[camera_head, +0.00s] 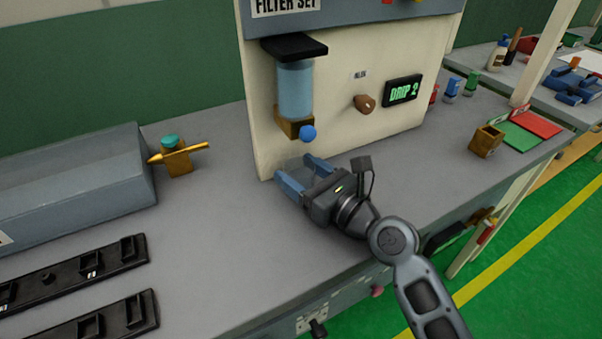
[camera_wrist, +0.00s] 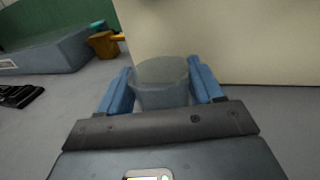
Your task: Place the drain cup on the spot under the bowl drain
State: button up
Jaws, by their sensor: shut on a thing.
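My gripper (camera_head: 304,180) is at the foot of the cream panel, below the filter bowl. Its blue fingers are shut on the drain cup (camera_wrist: 161,82), a clear, greyish cup that stands upright between them in the wrist view. In the head view the cup is faint and partly hidden by the fingers. The clear blue bowl (camera_head: 295,92) hangs on the panel under a black cap. Its brass base with a blue knob (camera_head: 308,133), at the drain, is above and slightly behind the gripper. The spot under the drain is hidden, and I cannot tell whether the cup touches the bench.
The cream panel (camera_head: 350,135) stands close behind the cup. A brown knob (camera_head: 364,103) and a green-lit display (camera_head: 403,90) are on it. A grey box (camera_head: 75,180) and a brass block with a pointed tool (camera_head: 177,157) are left. Black clip rails (camera_head: 75,275) lie front left.

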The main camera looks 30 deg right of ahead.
jog(key=shift+f, duration=0.1)
jog(key=o, duration=1)
jog(key=shift+o, duration=0.2)
jog(key=shift+r, duration=0.2)
jog(key=shift+s+d+f, duration=0.1)
jog(key=shift+s, duration=0.2)
jog(key=b+v, duration=0.1)
jog(key=v, duration=1)
jog(key=shift+s+b, duration=0.2)
jog(key=shift+b, duration=0.1)
